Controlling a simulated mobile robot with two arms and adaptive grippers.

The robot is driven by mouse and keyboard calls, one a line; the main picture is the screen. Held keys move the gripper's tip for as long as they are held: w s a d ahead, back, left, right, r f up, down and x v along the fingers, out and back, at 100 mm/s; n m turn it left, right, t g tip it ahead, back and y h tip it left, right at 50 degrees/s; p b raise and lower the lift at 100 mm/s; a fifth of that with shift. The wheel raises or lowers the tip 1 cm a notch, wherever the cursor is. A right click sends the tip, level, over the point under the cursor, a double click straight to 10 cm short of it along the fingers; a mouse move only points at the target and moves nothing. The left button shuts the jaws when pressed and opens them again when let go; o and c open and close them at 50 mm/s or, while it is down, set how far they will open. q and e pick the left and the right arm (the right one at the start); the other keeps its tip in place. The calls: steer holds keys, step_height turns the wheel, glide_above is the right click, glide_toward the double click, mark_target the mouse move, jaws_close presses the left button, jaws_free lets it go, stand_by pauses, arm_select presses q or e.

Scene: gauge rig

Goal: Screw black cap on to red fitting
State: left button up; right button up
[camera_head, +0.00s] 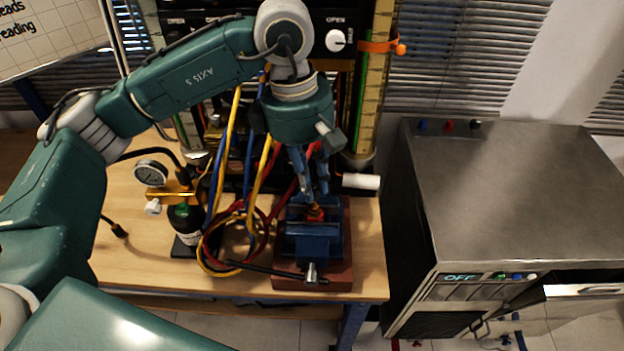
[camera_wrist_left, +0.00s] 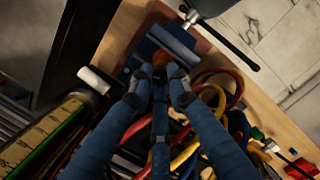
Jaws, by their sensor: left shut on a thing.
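The red fitting (camera_head: 316,213) stands in the jaws of a blue vise (camera_head: 312,248) on a reddish-brown base. Its orange-red top also shows in the left wrist view (camera_wrist_left: 158,58), just beyond my fingertips. My left gripper (camera_head: 315,198) points down over the fitting, with its fingertips at the fitting's top. In the left wrist view the blue fingers (camera_wrist_left: 160,80) close together on something small. The fingers and dark shadow hide what they hold, and I cannot make out the black cap anywhere. My right gripper is not in view.
Red, yellow and blue hoses (camera_head: 232,240) loop close left of the vise. A pressure gauge (camera_head: 151,173) stands on a bottle-like unit further left. A white cylinder (camera_head: 361,181) juts out right of the gripper. A grey metal cabinet (camera_head: 520,190) stands right of the table.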

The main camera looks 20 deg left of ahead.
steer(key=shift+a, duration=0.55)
arm_select(q)
steer(key=shift+f, duration=0.1)
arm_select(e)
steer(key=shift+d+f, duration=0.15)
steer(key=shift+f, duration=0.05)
arm_select(q)
steer(key=shift+b, duration=0.3)
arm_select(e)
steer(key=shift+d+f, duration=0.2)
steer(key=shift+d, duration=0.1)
arm_select(q)
steer(key=shift+b, duration=0.3)
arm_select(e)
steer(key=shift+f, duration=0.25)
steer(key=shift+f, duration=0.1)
